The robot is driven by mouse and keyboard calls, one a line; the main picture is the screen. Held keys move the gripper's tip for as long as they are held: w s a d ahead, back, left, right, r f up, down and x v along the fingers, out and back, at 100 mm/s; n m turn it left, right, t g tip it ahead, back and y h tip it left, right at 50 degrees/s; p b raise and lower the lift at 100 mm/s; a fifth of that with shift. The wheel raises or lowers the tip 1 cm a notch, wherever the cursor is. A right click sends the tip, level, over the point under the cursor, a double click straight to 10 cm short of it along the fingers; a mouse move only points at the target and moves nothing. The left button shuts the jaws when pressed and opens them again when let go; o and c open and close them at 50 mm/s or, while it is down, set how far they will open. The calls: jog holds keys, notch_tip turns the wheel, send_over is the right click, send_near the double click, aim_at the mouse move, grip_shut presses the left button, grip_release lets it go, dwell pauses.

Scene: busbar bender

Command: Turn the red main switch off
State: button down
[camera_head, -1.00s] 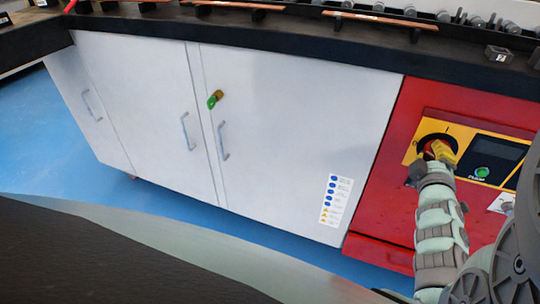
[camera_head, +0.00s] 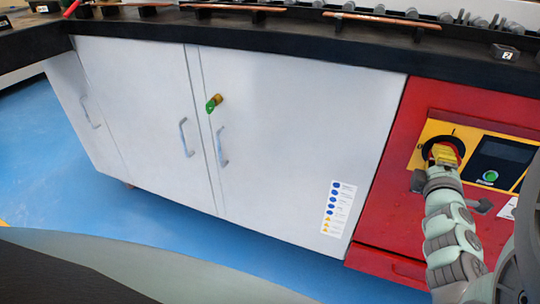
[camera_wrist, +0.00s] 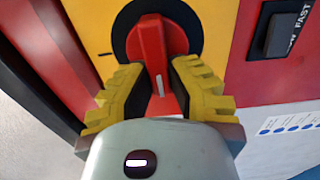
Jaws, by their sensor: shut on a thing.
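The red main switch (camera_wrist: 152,45) is a red rotary knob on a black round base on a yellow plate. In the wrist view its white mark runs nearly along the picture's vertical. My gripper (camera_wrist: 157,85) has its yellow fingers on both sides of the knob's handle and is shut on it. In the head view my gripper (camera_head: 444,157) is at the switch's black ring (camera_head: 430,143), and the fingers hide most of the red knob.
A dark panel with a green button (camera_head: 490,175) sits right of the switch on the red cabinet front (camera_head: 395,170). White cabinet doors (camera_head: 290,120) with handles and a green-tagged key (camera_head: 212,104) are left. The black worktop edge (camera_head: 300,50) overhangs above. Blue floor is open.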

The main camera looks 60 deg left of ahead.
jog(key=shift+f, duration=0.1)
jog(key=c, duration=0.9)
grip_release()
jog(key=v, duration=1.2)
